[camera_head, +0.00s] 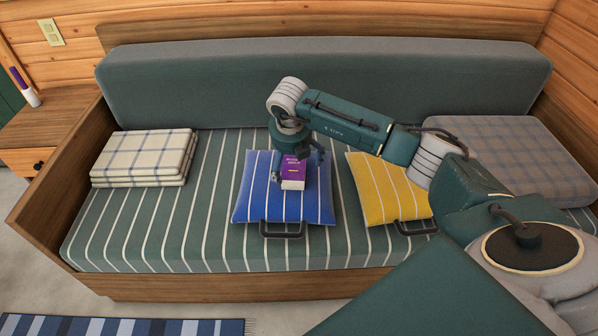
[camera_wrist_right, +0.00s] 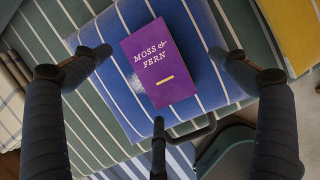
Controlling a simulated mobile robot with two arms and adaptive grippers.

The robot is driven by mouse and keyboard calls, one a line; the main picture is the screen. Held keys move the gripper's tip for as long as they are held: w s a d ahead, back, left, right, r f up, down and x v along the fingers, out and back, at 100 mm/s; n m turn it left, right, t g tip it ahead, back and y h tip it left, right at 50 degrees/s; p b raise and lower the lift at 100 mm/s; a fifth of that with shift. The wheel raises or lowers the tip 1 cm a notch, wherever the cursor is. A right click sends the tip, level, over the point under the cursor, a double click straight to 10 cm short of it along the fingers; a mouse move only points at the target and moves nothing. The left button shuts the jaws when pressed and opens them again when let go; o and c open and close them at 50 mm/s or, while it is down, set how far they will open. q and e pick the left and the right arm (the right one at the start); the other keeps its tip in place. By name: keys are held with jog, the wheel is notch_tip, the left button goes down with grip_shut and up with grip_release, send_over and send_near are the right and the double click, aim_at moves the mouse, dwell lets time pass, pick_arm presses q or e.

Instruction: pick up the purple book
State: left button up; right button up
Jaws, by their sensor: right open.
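The purple book (camera_head: 293,168) lies on a blue striped cushion (camera_head: 258,205) on the bench seat. In the right wrist view the book (camera_wrist_right: 165,85) shows its cover, lettered "MOSS & FERN", slightly tilted in the picture. My right gripper (camera_head: 297,156) is over the book and partly covers its far end in the head view. In the wrist view the right gripper (camera_wrist_right: 159,58) is open, with dark fingers spread to the left and right of the book and another below it. The fingers appear apart from the book. My left gripper is not in view.
A yellow striped cushion (camera_head: 378,203) lies right of the blue one. Folded checked blankets (camera_head: 145,157) are at the bench's left end, and a grey plaid cushion (camera_head: 510,150) at its right. The backrest (camera_head: 200,85) stands behind. Striped seat is free left of the blue cushion.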

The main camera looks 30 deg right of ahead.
aim_at(294, 166)
jog(key=x, duration=0.3)
jog(key=shift+d, duration=0.15)
jog(key=shift+w+a+f, duration=0.25)
jog(key=shift+w+f, duration=0.05)
jog(key=shift+s+d, duration=0.2)
jog(key=shift+d, duration=0.15)
jog(key=shift+c, duration=0.5)
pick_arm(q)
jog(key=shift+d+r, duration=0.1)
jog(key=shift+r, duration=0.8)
pick_arm(e)
jog(key=shift+a, duration=0.1)
jog(key=c, duration=1.3)
jog(key=shift+r, duration=0.15)
